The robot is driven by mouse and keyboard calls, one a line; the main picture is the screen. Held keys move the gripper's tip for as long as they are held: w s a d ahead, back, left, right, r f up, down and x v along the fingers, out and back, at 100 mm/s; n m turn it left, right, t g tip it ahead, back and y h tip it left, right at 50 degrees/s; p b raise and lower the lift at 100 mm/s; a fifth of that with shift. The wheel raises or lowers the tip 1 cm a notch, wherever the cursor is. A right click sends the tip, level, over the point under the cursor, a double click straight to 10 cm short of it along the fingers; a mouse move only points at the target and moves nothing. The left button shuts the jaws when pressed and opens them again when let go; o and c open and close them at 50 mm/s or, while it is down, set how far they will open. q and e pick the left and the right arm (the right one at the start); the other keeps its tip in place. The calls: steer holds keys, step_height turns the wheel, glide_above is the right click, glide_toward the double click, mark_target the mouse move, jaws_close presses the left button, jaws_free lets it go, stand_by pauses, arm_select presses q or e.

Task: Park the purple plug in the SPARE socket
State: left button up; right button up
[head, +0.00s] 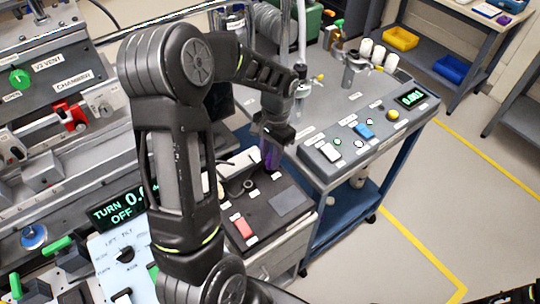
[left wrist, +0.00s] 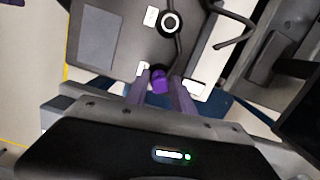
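The purple plug (left wrist: 159,84) is between the two fingers of my left gripper (left wrist: 160,92) in the left wrist view. In the head view, purple shows at the tip of my left gripper (head: 270,158), over the back right part of a black-topped socket box (head: 262,208). The fingers look closed on the plug. The plug's front end lies near a dark round spot beside a small white label; I cannot tell whether it is in a socket. A ringed round socket (left wrist: 168,23) sits farther along the same panel. The label text is too small to read.
A dark cable (left wrist: 229,15) crosses the panel edge. A red switch (head: 243,228) is on the box's front. A grey control cart (head: 330,125) with a display stands to the right. My left arm hides much of the bench.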

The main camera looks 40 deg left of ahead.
arm_select(q)
steer(key=o, duration=0.4)
steer(key=shift+c, duration=0.2)
steer(key=shift+w+d+r+b, duration=0.1)
steer(key=shift+w+r+b, duration=0.1)
steer(key=shift+r, duration=1.1)
steer(key=shift+w+a+r+b, duration=0.1)
steer(key=shift+w+r+b, duration=0.05)
steer(key=shift+r, duration=1.15)
steer(key=shift+w+d+r+b, duration=0.1)
steer(key=shift+w+r+b, duration=0.1)
steer(key=shift+r, duration=1.1)
